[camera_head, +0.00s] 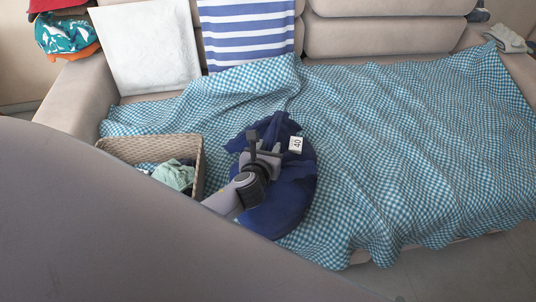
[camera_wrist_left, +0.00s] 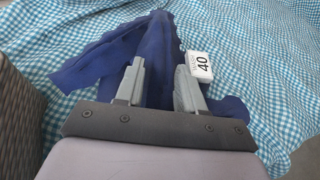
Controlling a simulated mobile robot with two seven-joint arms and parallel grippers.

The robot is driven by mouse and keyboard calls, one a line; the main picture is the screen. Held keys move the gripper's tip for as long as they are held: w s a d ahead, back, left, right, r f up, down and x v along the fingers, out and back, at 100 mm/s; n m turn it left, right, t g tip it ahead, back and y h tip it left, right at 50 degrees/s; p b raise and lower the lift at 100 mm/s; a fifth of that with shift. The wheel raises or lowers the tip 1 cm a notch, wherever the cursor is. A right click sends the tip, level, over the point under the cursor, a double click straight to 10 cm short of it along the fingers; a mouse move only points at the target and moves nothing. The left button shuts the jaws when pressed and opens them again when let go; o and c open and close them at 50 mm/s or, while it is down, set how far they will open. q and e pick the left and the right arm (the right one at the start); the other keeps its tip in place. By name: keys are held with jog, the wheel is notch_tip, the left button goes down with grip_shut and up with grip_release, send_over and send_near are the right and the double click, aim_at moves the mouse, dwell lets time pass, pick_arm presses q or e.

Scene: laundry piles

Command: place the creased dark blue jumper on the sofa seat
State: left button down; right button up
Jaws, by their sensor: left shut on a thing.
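The dark blue jumper (camera_head: 281,204) is bunched and creased over the sofa seat, near its front edge. My left gripper (camera_head: 262,146) is over the jumper and shut on its cloth. In the left wrist view both fingers of the gripper (camera_wrist_left: 160,76) have the jumper (camera_wrist_left: 155,45) between and beyond them. A white tag (camera_head: 297,144) marked 40 shows at the jumper's right side. The sofa seat is covered by a blue-and-white checked blanket (camera_head: 390,150). I cannot tell how much of the jumper rests on the blanket. My right gripper is not in view.
A wicker basket (camera_head: 150,151) holding a pale green cloth (camera_head: 175,175) and other laundry stands left of the jumper. A white cushion (camera_head: 145,45) and a striped cloth (camera_head: 248,30) lean on the backrest. Folded clothes (camera_head: 68,38) lie on the left armrest. The seat's right side is clear.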

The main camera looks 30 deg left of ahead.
pick_arm(q)
jog(key=shift+f, duration=0.6)
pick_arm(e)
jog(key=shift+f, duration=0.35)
pick_arm(q)
jog(key=c, duration=0.7)
grip_release()
